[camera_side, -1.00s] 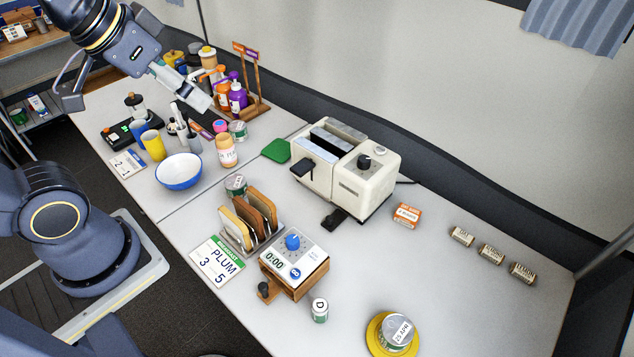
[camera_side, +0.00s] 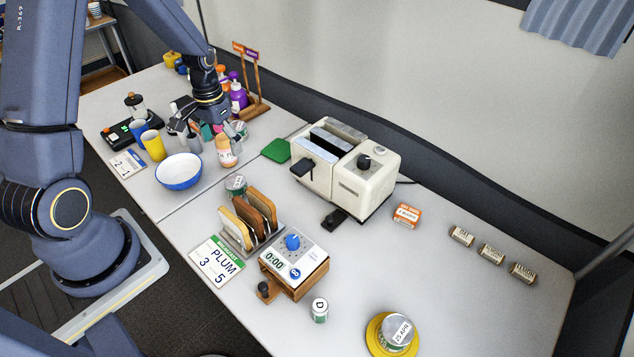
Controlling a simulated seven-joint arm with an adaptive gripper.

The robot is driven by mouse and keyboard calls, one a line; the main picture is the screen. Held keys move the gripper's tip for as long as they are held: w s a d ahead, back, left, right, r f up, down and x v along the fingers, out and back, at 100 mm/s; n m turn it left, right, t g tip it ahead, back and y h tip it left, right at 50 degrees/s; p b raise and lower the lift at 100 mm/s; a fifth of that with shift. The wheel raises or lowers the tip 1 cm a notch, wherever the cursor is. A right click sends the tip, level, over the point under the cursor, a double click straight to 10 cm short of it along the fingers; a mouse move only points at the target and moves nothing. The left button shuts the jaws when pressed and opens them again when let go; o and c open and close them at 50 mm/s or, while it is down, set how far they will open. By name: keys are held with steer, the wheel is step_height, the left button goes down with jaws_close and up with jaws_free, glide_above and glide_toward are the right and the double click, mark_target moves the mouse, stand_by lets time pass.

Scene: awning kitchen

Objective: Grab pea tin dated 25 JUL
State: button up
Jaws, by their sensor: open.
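No label that I can read says 25 JUL. A tin (camera_side: 398,331) on a yellow dish (camera_side: 376,346) at the front right has a lid that appears to read 25 APR. A green-banded tin (camera_side: 236,186) stands behind the toast rack, its date unreadable. Another green-banded tin (camera_side: 240,129) stands at the back beside my gripper, partly hidden by it. My gripper (camera_side: 205,136) is open, pointing down among the items at the back left. A peach-coloured jar (camera_side: 227,152) is right at its right side and looks slightly tilted; I cannot tell whether they touch.
A blue-white bowl (camera_side: 179,171), yellow cup (camera_side: 153,145) and bottles (camera_side: 238,97) crowd around my gripper. A toaster (camera_side: 345,168), toast rack (camera_side: 262,240), timer (camera_side: 295,268) and small D-marked jar (camera_side: 320,310) stand forward. The right counter is mostly clear.

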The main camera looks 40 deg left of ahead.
mark_target(234, 181)
step_height(234, 181, down, 9)
steer(key=shift+d+f, duration=0.1)
steer(key=shift+f, duration=0.05)
steer(key=f, duration=0.5)
steer(key=shift+w+d+f, duration=0.15)
steer(key=shift+w, duration=0.1)
steer(key=c, duration=1.3)
